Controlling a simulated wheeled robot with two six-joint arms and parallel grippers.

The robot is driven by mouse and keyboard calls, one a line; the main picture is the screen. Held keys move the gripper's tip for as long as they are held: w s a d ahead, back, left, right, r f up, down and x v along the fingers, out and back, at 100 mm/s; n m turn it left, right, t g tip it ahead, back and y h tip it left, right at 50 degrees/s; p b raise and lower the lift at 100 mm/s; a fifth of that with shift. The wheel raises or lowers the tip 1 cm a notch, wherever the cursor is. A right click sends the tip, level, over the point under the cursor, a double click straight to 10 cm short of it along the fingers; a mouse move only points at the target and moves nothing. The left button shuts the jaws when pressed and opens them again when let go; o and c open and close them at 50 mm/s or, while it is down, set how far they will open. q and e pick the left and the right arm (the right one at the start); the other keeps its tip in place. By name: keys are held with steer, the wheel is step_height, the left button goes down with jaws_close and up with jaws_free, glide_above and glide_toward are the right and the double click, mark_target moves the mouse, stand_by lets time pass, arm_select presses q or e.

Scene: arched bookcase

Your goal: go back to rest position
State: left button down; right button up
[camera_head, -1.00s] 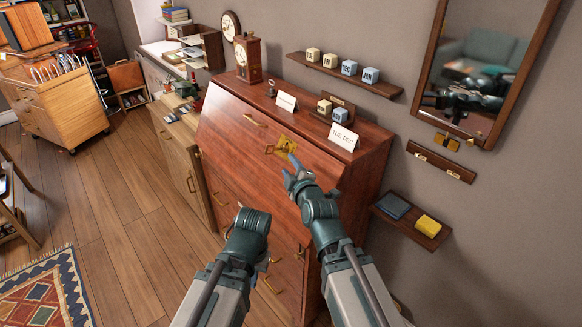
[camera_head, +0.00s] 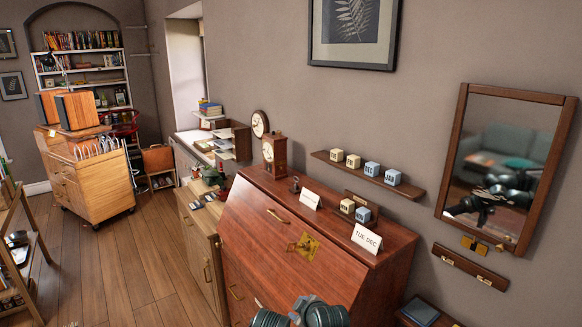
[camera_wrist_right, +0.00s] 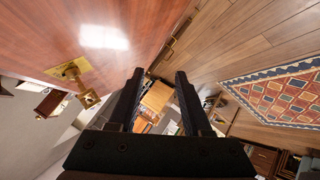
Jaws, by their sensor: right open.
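My right gripper (camera_wrist_right: 160,75) shows in the right wrist view with its two dark fingers apart and nothing between them. The reddish wooden desk front (camera_wrist_right: 130,28) is beside it, and a brass lock plate with a brass piece (camera_wrist_right: 88,98) sticking out is to its left, apart from the fingers. In the head view, the slant-front desk (camera_head: 262,240) stands at the bottom middle with its lid shut and the brass plate (camera_head: 304,245) on it. Parts of my two arms show at the bottom edge; no fingers of either gripper are visible there.
On the desk top stand a clock (camera_head: 274,155), white cards and date cubes (camera_head: 347,206). A wall shelf (camera_head: 365,172) with several cubes and a mirror (camera_head: 505,165) are to the right. A wooden cart (camera_head: 90,180) is left. The floor (camera_head: 140,260) between is clear.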

steer(key=s+d+f+m+g+h, duration=0.1)
steer(key=s+f+m+g, duration=0.1)
steer(key=s, duration=0.4)
steer(key=s+d+f+m+g+h+p, duration=0.1)
steer(key=s+f+m+g+h, duration=0.1)
steer(key=s, duration=0.4)
steer(key=s+d+f+m+g+h, duration=0.1)
steer(key=s+f+m+g, duration=0.1)
steer(key=s+m+g, duration=0.2)
steer(key=shift+s+d+g+h, duration=0.25)
steer(key=shift+s+g+h, duration=0.05)
steer(key=shift+s+g, duration=0.6)
stand_by(0.3)
